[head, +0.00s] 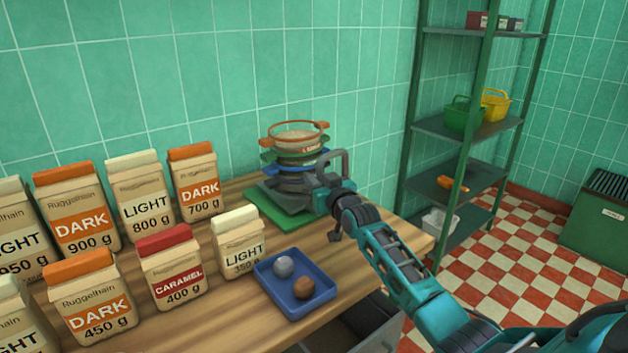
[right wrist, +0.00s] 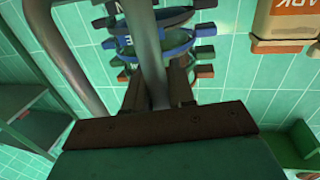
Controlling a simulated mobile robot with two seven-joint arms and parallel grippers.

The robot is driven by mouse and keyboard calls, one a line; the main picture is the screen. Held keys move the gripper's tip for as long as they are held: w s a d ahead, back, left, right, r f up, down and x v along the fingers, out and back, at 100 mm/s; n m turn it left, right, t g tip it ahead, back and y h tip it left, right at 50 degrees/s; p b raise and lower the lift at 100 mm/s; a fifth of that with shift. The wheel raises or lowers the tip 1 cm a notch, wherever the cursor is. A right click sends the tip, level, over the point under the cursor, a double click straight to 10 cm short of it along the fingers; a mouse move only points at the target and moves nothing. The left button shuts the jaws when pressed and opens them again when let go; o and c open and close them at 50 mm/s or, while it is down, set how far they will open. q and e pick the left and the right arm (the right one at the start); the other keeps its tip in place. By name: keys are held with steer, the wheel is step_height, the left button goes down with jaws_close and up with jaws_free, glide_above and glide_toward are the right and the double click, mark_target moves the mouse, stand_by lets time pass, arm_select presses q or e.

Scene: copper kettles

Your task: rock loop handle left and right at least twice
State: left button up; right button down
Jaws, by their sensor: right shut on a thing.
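The grey loop handle (head: 332,156) stands up beside the sieve-like stack (head: 297,146) of orange, green and blue rings. My right gripper (head: 323,185) is at the handle and shut on it. In the right wrist view, the grey tube of the loop handle (right wrist: 148,55) runs up between the dark fingers of the right gripper (right wrist: 160,92). The handle's lower end and its joint are hidden by my gripper. The stack sits on a dark grey base on a green board (head: 284,213). My left gripper is not in view.
A blue tray (head: 300,309) with a grey ball and a brown ball lies in front. Several paper bags, such as the Light 350 g bag (head: 239,243), stand on the left. A green shelf rack (head: 467,128) stands at the right. The wall is close behind the stack.

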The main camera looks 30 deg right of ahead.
steer(key=shift+w+d+r+m, duration=0.1)
steer(key=shift+d+r+m, duration=0.05)
steer(key=shift+d+m, duration=0.4)
steer(key=shift+d+r+m, duration=0.15)
steer(key=shift+d+m, duration=0.25)
steer(key=shift+m, duration=0.15)
steer(key=c, duration=1.1)
jaws_free()
steer(key=shift+o, duration=0.2)
steer(key=s+a+p, duration=0.1)
steer(key=s+p, duration=0.1)
steer(key=s, duration=1.1)
steer(key=shift+a+r, duration=0.25)
steer(key=shift+r, duration=0.1)
steer(key=shift+c, duration=0.2)
